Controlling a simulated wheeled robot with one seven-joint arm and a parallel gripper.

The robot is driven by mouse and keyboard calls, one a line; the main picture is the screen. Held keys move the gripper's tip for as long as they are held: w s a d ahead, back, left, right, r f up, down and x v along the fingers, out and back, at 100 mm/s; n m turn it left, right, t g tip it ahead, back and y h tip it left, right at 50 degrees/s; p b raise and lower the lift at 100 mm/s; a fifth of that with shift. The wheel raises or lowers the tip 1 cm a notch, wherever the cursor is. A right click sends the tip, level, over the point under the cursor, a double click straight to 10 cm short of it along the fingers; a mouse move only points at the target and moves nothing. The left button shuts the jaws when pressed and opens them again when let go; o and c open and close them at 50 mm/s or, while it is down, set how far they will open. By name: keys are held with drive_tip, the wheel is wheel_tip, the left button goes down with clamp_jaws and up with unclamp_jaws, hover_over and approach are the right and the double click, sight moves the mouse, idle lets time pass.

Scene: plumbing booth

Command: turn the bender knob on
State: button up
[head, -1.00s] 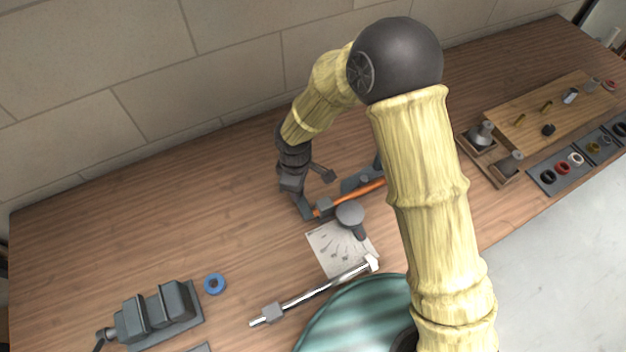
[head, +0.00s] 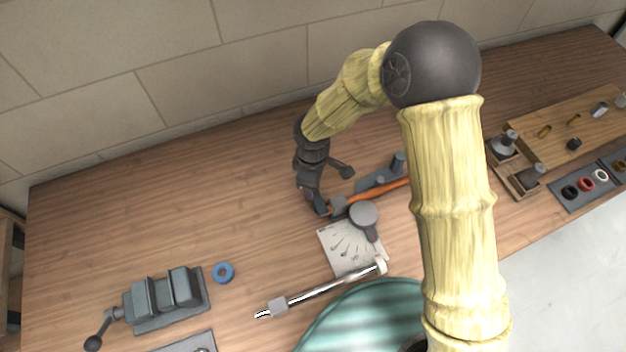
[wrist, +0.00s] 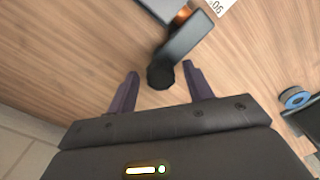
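The bender (head: 372,190) lies on the bench, with a grey body, an orange bar, a round grey disc (head: 363,214) and a pale marked plate (head: 338,238). In the wrist view, a dark round knob (wrist: 160,76) sits at the end of a grey bar (wrist: 186,44). In the head view, my gripper (head: 325,190) is at the orange bar's left end. My arm hides part of the bender.
A metal rod with a sliding block (head: 322,287) lies in front of the plate. A grey vise (head: 165,300) and blue ring (head: 223,272) are at the left. A wooden board (head: 555,130) with fittings is at the right. The bench's back left is clear.

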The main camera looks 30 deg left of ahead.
drive_tip(key=shift+r, duration=0.1)
wheel_tip(320, 180, up, 17)
drive_tip(key=b, duration=0.1)
idle(0.6)
drive_tip(key=shift+r, duration=0.1)
drive_tip(key=w+d+m+t, duration=0.1)
drive_tip(key=w+d+m, duration=0.4)
drive_tip(key=d, duration=0.6)
drive_tip(key=w+d+m, duration=0.3)
drive_tip(key=d+m, duration=0.3)
drive_tip(key=d, duration=0.5)
drive_tip(key=s+d+f+m, duration=0.1)
drive_tip(key=s+d+m, duration=0.1)
drive_tip(key=d+m, duration=0.3)
drive_tip(key=s+d+m+t, duration=0.1)
drive_tip(key=d+m, duration=0.4)
drive_tip(key=d, duration=0.7)
drive_tip(key=shift+s+d+f+t, duration=0.3)
drive_tip(key=shift+s+f, duration=0.1)
drive_tip(key=shift+s, duration=0.25)
